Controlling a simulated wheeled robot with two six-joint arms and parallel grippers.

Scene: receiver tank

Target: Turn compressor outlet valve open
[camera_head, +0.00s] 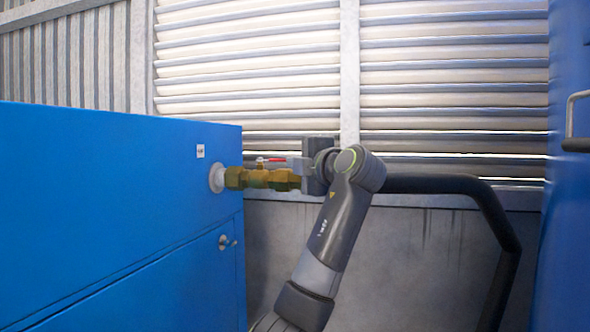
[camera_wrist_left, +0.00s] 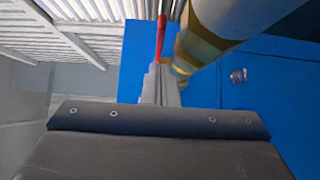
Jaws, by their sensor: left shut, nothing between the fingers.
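The compressor outlet valve (camera_head: 262,178) is a brass fitting on the side of the blue compressor cabinet, with a short red lever (camera_head: 270,160) on top. In the head view the lever looks roughly in line with the pipe. My left gripper (camera_head: 291,163) is at the lever's right end, its fingers shut with nothing between them. In the left wrist view the shut fingertips (camera_wrist_left: 158,84) point at the near end of the red lever (camera_wrist_left: 161,38), beside the brass valve (camera_wrist_left: 202,48). Whether they touch the lever I cannot tell. My right gripper is not in view.
The blue compressor cabinet (camera_head: 110,200) fills the left, with a small latch (camera_head: 224,242) on its side. A thick black hose (camera_head: 440,184) runs right from behind my arm and bends down. A blue body (camera_head: 565,220) stands at the right edge. A louvred wall (camera_head: 450,90) is behind.

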